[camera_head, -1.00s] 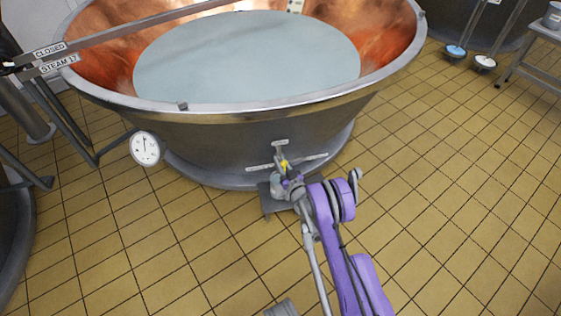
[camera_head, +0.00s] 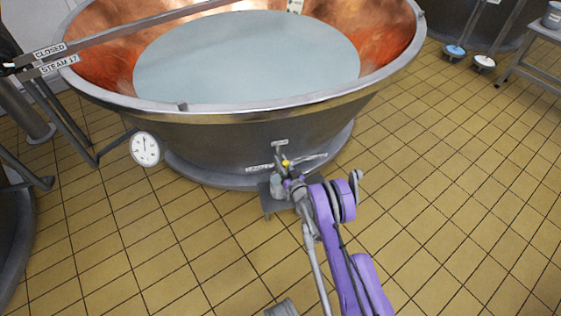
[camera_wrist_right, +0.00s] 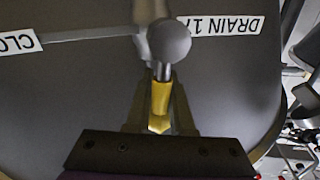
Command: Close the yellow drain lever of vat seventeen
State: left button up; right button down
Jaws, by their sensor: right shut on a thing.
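Vat seventeen (camera_head: 240,140) is a large copper-lined vat with a grey outer wall and pale liquid inside. The yellow drain lever (camera_head: 286,163) is low on its front and shows only as a small spot in the head view. In the right wrist view the yellow lever (camera_wrist_right: 160,97) has a round grey knob (camera_wrist_right: 169,42) beyond it. My right gripper (camera_wrist_right: 160,112) is shut on the yellow lever, one finger on each side. A "DRAIN 17" label (camera_wrist_right: 222,27) and a partly cut-off label (camera_wrist_right: 15,43) flank it on the wall. My left gripper is not in view.
A round dial gauge (camera_head: 145,148) hangs at the vat's left front. Signs reading "CLOSED" (camera_head: 49,50) and "STEAM 17" (camera_head: 59,63) are at the upper left. The tiled floor (camera_head: 450,200) to the right is clear up to a grey bench (camera_head: 540,60).

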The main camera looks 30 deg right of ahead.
jog(key=s+d+f+m+t+h, duration=0.1)
jog(key=d+f+m+h, duration=0.3)
jog(key=m, duration=1.5)
jog(key=shift+s+d+f+b, duration=0.35)
jog(key=shift+s+d+b, duration=0.1)
jog(key=shift+d, duration=0.45)
jog(key=c, duration=0.8)
grip_release()
jog(key=shift+a+f, duration=0.1)
jog(key=shift+a, duration=0.05)
jog(key=shift+a, duration=0.1)
